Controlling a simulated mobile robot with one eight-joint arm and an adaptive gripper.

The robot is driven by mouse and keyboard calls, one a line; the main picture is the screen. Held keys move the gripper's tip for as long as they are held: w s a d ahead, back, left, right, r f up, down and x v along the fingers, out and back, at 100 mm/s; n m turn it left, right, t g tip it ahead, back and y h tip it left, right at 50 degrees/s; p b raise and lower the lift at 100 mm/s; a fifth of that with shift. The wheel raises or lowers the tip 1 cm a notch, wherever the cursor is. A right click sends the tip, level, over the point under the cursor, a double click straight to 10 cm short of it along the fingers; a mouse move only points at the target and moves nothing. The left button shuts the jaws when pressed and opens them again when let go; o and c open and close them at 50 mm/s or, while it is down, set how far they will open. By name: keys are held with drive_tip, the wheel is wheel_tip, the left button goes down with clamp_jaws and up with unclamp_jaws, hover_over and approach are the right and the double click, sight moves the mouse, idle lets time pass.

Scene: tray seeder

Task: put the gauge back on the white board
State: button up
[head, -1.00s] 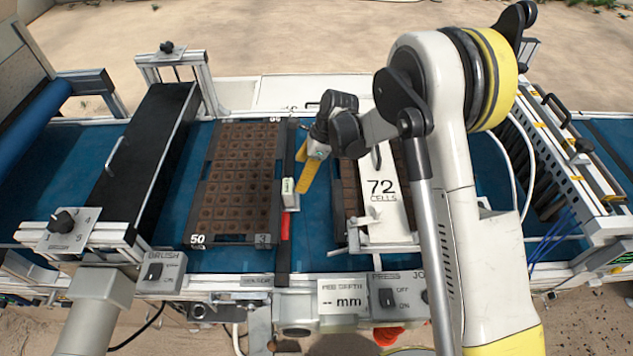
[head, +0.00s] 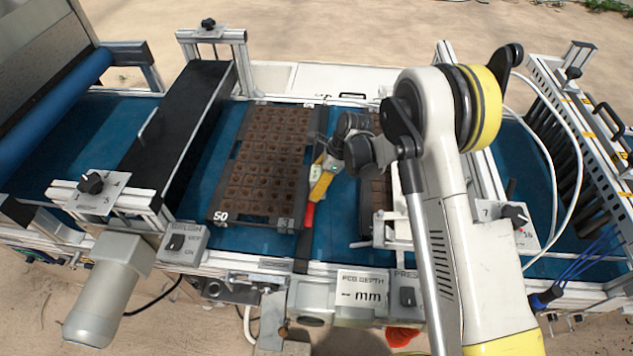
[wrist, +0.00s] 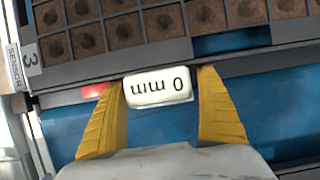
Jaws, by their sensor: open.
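The gauge has a small white display reading "0 mm" (wrist: 158,87) and a red part (head: 309,215). It lies along a dark strip beside the brown-celled tray. My gripper (head: 318,188) is low over it with yellow fingers. In the wrist view, the open fingers (wrist: 163,78) stand on either side of the display, with a gap visible at the right finger. Whether the left finger touches it I cannot tell. A long white panel (head: 290,78) lies behind the blue belt and may be the white board.
The tray (head: 268,165) marked 50 lies left of the gauge on the blue belt (head: 345,215). Another tray (head: 374,205) is right of it, partly behind my arm. A small "mm" panel (head: 362,292) and a switch box (head: 183,243) line the front edge.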

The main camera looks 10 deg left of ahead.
drive_tip(key=c, duration=1.5)
drive_tip(key=shift+o, duration=0.2)
